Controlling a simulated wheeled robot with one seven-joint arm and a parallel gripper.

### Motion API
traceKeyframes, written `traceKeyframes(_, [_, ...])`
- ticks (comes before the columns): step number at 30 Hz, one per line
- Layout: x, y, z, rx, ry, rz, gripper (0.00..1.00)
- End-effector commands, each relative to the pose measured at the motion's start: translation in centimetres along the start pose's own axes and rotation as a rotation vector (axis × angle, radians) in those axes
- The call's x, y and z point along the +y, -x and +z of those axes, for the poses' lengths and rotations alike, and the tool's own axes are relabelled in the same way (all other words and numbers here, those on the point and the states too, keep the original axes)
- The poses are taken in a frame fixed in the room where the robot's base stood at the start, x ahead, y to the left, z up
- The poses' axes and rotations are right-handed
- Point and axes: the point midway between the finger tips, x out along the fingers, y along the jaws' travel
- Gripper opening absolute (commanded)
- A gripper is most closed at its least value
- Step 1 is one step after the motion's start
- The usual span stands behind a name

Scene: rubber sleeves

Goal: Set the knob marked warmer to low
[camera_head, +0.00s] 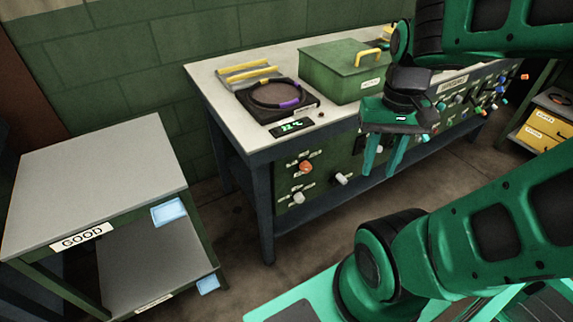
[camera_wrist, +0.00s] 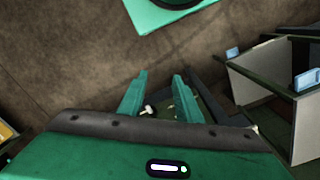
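An orange knob (camera_head: 306,167) and two pale knobs, one below it (camera_head: 298,197) and one to its right (camera_head: 341,179), sit on the bench's dark green front panel (camera_head: 318,187). Small labels are beside them, too small to read, so I cannot tell which is marked warmer or where it is set. My gripper (camera_head: 380,173) is open and empty, pointing down in front of the panel, right of these knobs and apart from them. In the wrist view, my gripper (camera_wrist: 159,76) shows two separated fingers, with a small pale knob-like part (camera_wrist: 148,109) beyond them.
The bench top (camera_head: 226,60) holds a round heater plate (camera_head: 262,103), a green display (camera_head: 291,127) and a green box (camera_head: 343,72) with a yellow handle. More coloured knobs line the panel to the right. A grey table marked GOOD (camera_head: 100,175) stands at left. Floor between is clear.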

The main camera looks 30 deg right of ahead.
Motion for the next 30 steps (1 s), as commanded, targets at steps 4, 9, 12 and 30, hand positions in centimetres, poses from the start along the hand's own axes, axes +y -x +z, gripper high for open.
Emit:
traceKeyframes(4, [0.0,0.0,0.0,0.0,-0.001,0.0,0.31])
traceKeyframes(9, [0.0,0.0,0.0,0.0,-0.001,0.0,0.31])
traceKeyframes(12, [0.4,0.3,0.7,0.009,0.003,-0.005,0.5])
traceKeyframes(30, [-5.7,-9.0,-14.7,0.222,0.395,-0.044,0.5])
